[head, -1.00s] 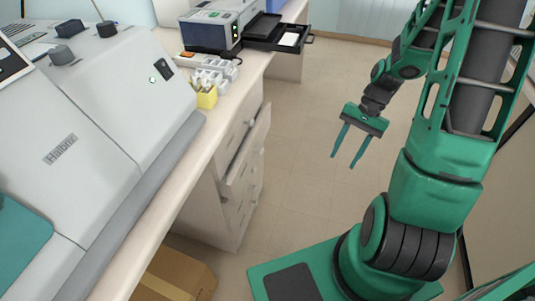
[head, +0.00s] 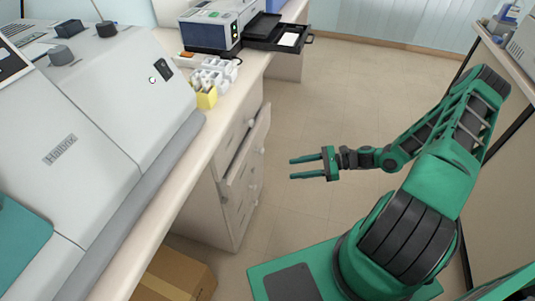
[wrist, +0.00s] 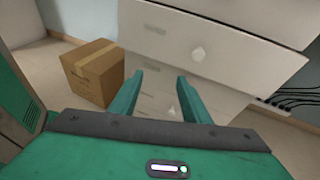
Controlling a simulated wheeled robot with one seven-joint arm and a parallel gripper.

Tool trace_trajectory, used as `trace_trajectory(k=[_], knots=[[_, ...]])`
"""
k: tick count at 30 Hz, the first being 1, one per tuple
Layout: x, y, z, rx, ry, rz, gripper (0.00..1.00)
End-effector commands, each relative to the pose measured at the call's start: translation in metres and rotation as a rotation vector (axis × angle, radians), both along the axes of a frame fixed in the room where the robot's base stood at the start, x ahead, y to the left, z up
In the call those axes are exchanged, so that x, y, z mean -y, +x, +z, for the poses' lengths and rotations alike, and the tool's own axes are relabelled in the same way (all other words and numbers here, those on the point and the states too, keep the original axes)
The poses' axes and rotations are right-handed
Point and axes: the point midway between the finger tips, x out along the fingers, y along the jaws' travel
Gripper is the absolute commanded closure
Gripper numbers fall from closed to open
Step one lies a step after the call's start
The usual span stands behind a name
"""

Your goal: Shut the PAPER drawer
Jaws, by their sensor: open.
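A white drawer (head: 246,152) stands pulled out from the cabinet under the counter. I cannot read its label in the head view. In the wrist view a wide white drawer front (wrist: 225,62) with a pale knob (wrist: 197,53) and a small, unreadable label (wrist: 155,29) lies ahead of my gripper, with other fronts above and below. My gripper (head: 292,168) is open and empty, to the right of the drawer, with its fingers pointing left towards the cabinet and a gap between. Its two fingers also show in the wrist view (wrist: 160,82).
A cardboard box (head: 178,274) stands on the floor by the cabinet. The counter (head: 150,197) carries a large grey machine (head: 115,95), a yellow holder (head: 207,97) and a printer-like device (head: 212,25) with a black tray (head: 272,35). The floor (head: 330,100) beyond my arm is clear.

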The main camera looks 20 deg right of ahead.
Motion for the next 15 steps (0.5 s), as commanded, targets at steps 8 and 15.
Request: trace_trajectory(k=[8,15], knots=[[0.0,0.036,-0.009,-0.031,0.271,-0.25,0.57],[0.004,0.049,-0.008,-0.039,0.365,-0.333,0.57]])
